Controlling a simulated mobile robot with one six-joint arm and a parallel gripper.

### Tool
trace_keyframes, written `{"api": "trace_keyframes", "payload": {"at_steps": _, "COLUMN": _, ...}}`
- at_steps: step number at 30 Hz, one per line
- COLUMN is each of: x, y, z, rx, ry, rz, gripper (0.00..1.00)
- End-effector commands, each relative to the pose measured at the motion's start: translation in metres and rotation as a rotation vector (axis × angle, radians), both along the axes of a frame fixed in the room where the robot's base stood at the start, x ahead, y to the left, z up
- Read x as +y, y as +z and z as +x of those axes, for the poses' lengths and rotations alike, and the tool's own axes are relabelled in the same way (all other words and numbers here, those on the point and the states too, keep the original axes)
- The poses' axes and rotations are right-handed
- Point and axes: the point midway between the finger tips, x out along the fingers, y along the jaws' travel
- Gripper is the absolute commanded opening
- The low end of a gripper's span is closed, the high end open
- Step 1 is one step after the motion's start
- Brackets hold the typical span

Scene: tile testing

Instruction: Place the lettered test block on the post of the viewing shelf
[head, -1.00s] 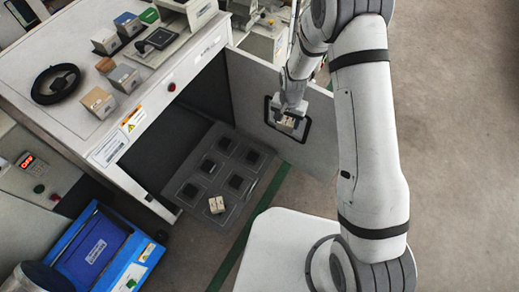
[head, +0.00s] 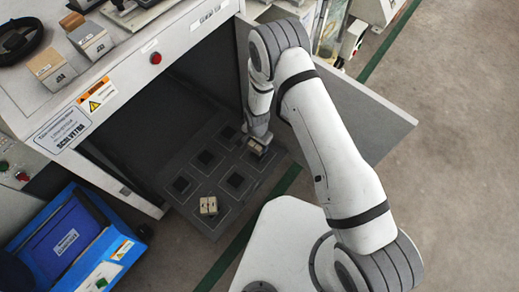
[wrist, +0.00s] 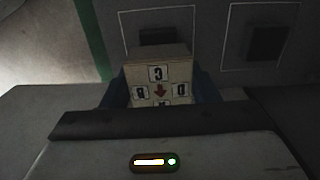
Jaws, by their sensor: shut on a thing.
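My gripper (head: 258,138) is shut on a lettered test block (head: 256,149), over the far right part of the dark viewing shelf (head: 224,217). In the wrist view the pale block (wrist: 160,78) sits between the dark fingers, its face showing characters and a red arrow. Whether the block touches the shelf cannot be told. The shelf has several dark square posts, each in an outlined cell; two show beyond the block in the wrist view, one partly hidden by it (wrist: 157,36) and one at right (wrist: 267,42).
Another pale block (head: 208,205) rests on the shelf's front cell. The open cabinet door (head: 350,115) stands right of the arm. The cabinet top (head: 130,45) holds small blocks and a black ring. A blue case (head: 70,240) stands at front left.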

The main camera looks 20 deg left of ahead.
Motion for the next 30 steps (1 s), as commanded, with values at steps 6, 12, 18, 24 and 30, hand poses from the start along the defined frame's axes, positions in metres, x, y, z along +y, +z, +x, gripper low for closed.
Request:
{"api": "trace_keyframes", "payload": {"at_steps": 6, "x": -0.003, "y": -0.026, "z": 0.003, "rx": 0.0, "ry": -0.008, "rz": 0.001, "gripper": 0.2}}
{"api": "trace_keyframes", "payload": {"at_steps": 12, "x": -0.004, "y": -0.05, "z": 0.004, "rx": 0.0, "ry": -0.01, "rz": 0.001, "gripper": 0.2}}
{"api": "trace_keyframes", "payload": {"at_steps": 18, "x": -0.004, "y": -0.048, "z": 0.005, "rx": 0.0, "ry": -0.011, "rz": 0.001, "gripper": 0.2}}
{"api": "trace_keyframes", "payload": {"at_steps": 24, "x": -0.004, "y": -0.051, "z": 0.004, "rx": 0.0, "ry": -0.011, "rz": 0.001, "gripper": 0.58}}
{"api": "trace_keyframes", "payload": {"at_steps": 30, "x": -0.004, "y": -0.051, "z": 0.005, "rx": 0.0, "ry": -0.012, "rz": 0.0, "gripper": 0.74}}
